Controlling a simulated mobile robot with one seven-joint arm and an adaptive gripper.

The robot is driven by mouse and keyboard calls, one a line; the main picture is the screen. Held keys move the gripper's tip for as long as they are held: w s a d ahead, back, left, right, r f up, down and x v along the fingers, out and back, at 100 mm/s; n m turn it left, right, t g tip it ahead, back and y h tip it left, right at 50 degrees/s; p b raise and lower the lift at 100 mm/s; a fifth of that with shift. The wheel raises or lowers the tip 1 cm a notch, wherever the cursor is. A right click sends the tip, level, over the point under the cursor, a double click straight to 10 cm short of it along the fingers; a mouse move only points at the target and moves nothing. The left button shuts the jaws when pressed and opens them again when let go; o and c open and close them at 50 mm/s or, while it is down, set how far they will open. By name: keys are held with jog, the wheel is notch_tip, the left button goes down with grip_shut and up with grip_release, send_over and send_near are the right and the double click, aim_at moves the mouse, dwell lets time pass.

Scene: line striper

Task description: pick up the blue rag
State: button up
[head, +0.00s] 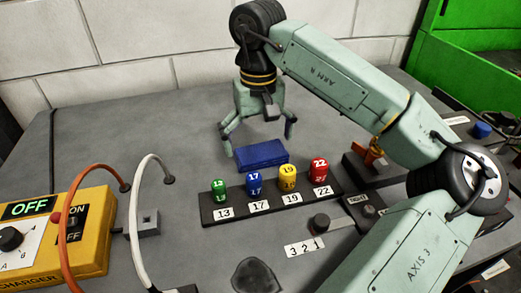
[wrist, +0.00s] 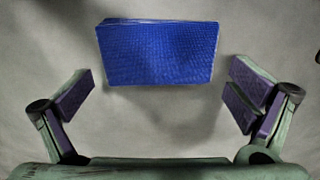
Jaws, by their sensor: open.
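The blue rag (head: 262,154) is a folded, flat rectangular block lying on the grey table behind the row of numbered pieces. In the wrist view the blue rag (wrist: 158,54) lies ahead of the fingers, its woven texture clear. My gripper (head: 258,138) is above the rag and a little behind it in the head view, pointing down. In the wrist view my gripper (wrist: 165,98) has its fingers spread wider than the rag, with nothing between them. No contact with the rag shows.
A black rack (head: 272,203) with green, blue, yellow and red numbered pieces stands just in front of the rag. A yellow charger box (head: 92,250) with orange and white cables is at left. An orange part (head: 375,152) stands at right. The table left of the rag is clear.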

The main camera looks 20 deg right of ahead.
aim_at(258, 148)
jog(key=shift+f, duration=0.45)
jog(key=c, duration=0.8)
jog(key=shift+o, duration=0.2)
notch_tip(258, 148, up, 10)
jog(key=b, duration=0.1)
jog(key=o, duration=0.5)
jog(key=c, duration=0.5)
jog(key=shift+a, duration=0.15)
